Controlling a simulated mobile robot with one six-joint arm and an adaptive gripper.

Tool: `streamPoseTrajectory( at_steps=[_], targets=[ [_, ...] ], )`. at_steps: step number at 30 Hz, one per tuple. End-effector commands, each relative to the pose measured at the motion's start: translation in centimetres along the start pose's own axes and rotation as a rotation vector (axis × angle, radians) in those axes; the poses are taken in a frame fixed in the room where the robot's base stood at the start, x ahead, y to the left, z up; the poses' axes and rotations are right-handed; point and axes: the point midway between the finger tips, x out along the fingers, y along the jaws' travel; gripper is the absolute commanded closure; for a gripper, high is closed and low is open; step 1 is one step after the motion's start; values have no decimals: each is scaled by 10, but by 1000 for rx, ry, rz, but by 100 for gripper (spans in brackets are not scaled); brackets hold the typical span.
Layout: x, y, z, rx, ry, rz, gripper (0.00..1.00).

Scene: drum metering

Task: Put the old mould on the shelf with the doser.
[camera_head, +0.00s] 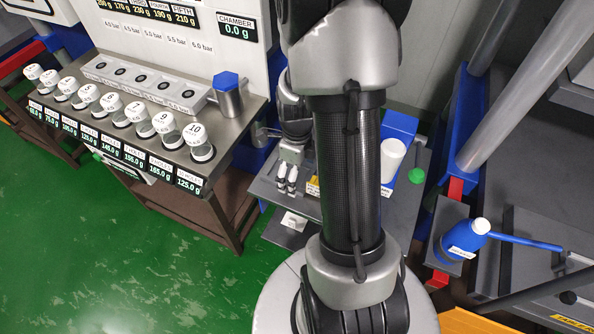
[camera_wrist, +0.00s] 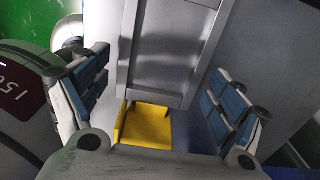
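My gripper (camera_head: 286,187) hangs over the left part of a small grey shelf unit (camera_head: 268,192), left of my arm. In the wrist view my gripper (camera_wrist: 158,98) is open, its blue-grey finger pads wide apart. A yellow piece (camera_wrist: 146,126) and a grey metal block or channel (camera_wrist: 170,48) show between and beyond the pads, with gaps at both sides. I cannot tell whether either is the old mould. A small white labelled block (camera_head: 293,221) sits on a lower level of the unit. No doser can be named with certainty; my arm hides the unit's middle.
A blue box (camera_head: 399,125) and white cup (camera_head: 392,158) stand right of my arm. A blue bottle (camera_head: 462,240) stands further right, near slanted grey posts. At left, a bench holds several numbered white-capped jars (camera_head: 198,142). Green floor (camera_head: 130,240) is clear at lower left.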

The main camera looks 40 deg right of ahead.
Motion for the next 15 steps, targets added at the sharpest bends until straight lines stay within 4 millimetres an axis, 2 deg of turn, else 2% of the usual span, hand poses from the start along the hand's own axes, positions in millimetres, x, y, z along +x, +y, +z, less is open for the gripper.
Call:
streamPoseTrajectory(
  at_steps=[11,15],
  targets=[
    [0,0,0,0,0,0,5],
    [-9,-1,0,0,-1,-2,5]
  ],
)
